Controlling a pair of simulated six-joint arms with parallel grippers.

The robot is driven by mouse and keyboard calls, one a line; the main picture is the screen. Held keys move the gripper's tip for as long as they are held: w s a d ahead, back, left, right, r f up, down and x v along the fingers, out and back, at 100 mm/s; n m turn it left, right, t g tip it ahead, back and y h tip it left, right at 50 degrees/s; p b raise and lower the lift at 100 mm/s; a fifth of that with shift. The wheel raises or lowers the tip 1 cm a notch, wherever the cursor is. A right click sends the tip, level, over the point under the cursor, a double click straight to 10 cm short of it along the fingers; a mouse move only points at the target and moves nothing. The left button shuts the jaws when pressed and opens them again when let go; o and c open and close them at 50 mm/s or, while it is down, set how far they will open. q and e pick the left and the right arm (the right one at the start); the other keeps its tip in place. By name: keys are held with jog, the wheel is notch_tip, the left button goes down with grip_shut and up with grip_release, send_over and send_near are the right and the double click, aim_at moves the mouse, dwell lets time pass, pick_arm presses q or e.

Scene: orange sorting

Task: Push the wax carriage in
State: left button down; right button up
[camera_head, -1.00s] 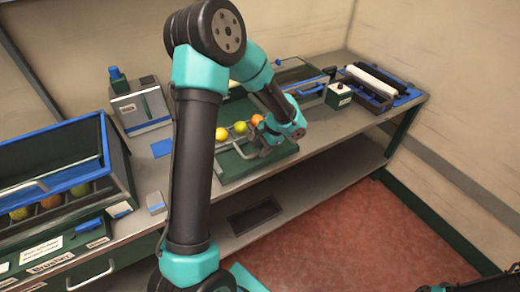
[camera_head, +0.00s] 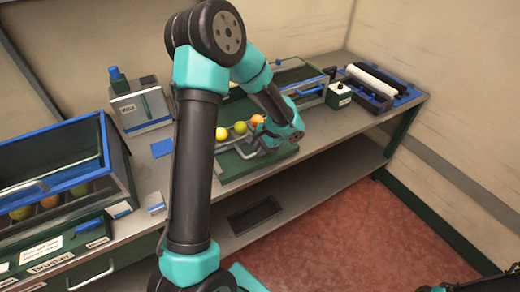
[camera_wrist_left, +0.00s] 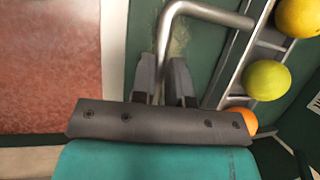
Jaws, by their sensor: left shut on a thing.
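The wax carriage shows as a metal rack with a bent handle (camera_head: 247,153); it holds a yellow fruit (camera_head: 222,133), a lime-green fruit (camera_head: 240,128) and an orange fruit (camera_head: 257,120) in a row. In the left wrist view, the handle (camera_wrist_left: 205,12) is a grey rod that bends down between my fingers. My left gripper (camera_wrist_left: 166,78) is shut on this handle, and it also shows in the head view (camera_head: 262,137) at the right of the rack. My wrist partly hides the orange fruit's end.
The rack sits over a green base plate (camera_head: 232,174) on the grey bench. A labelled box with a blue-capped bottle (camera_head: 117,79) stands behind left. A glass-fronted fruit bin (camera_head: 60,165) is at left. A small white-topped box (camera_head: 339,95) and a roller tray (camera_head: 372,82) are at right.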

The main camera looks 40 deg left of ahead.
aim_at(248, 133)
pick_arm(q)
jog(key=w+a, duration=0.1)
jog(key=a, duration=0.2)
jog(key=w+a, duration=0.1)
jog(key=a, duration=0.2)
jog(key=w+a, duration=0.1)
jog(key=a, duration=0.2)
jog(key=shift+w+a, duration=0.1)
jog(key=shift+w, duration=0.1)
jog(key=c, duration=1.2)
grip_release()
jog(key=shift+o, duration=0.4)
jog(key=v, duration=1.7)
jog(key=shift+r, duration=0.2)
